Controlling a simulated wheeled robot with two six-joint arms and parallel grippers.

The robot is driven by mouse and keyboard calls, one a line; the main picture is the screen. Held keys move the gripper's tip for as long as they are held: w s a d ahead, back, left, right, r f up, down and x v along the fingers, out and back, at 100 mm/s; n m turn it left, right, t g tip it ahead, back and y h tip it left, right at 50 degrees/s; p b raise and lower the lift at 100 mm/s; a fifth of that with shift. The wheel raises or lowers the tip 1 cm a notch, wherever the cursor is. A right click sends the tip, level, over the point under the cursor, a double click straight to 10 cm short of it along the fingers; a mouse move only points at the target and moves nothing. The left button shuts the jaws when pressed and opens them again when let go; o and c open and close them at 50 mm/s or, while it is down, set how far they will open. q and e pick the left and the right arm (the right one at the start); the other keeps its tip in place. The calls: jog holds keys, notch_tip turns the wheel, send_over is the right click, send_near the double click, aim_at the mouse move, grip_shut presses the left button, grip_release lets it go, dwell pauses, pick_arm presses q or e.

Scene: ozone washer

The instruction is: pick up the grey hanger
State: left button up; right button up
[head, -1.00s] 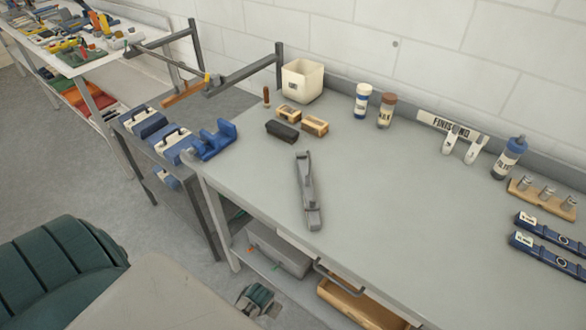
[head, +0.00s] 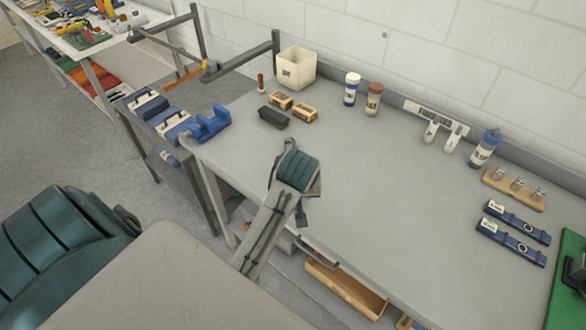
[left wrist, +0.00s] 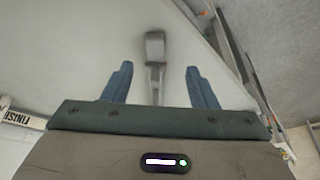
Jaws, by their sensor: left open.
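The grey hanger (left wrist: 155,47) lies on the grey workbench. In the left wrist view it is a long narrow piece with a wider block at its far end, running between my fingers. In the head view my left arm covers most or all of it. My left gripper (left wrist: 158,74) is open, its two blue fingers apart on either side of the hanger, with visible gaps. I cannot tell how high they are above the bench. In the head view the left arm reaches over the bench's front edge, and its fingertips are not clear. My right gripper is not in view.
A cream bin (head: 296,68), a dark block (head: 273,118) and small wooden boxes (head: 305,113) stand behind my arm. Bottles (head: 373,99) line the wall. Blue tools (head: 510,241) and a green mat (head: 568,280) are at right. The bench's middle is clear.

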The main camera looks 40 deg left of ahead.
pick_arm(q)
jog(key=shift+n, duration=0.4)
jog(key=w+f, duration=0.1)
jog(key=w+a+f+p, duration=0.1)
jog(key=w+f, duration=0.1)
jog(key=f, duration=0.1)
jog(key=shift+w+a, duration=0.1)
jog(key=shift+a, duration=0.2)
jog(key=shift+w+f+p, duration=0.1)
jog(key=shift+p, duration=0.35)
jog(key=p+x, duration=0.2)
jog(key=x, duration=0.2)
jog(key=shift+a, duration=0.2)
jog(key=shift+w+a+f, duration=0.1)
jog(key=shift+w+f, duration=0.05)
jog(key=shift+f, duration=0.25)
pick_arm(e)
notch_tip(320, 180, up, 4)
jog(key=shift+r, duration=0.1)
pick_arm(q)
jog(key=shift+c, duration=0.4)
grip_shut()
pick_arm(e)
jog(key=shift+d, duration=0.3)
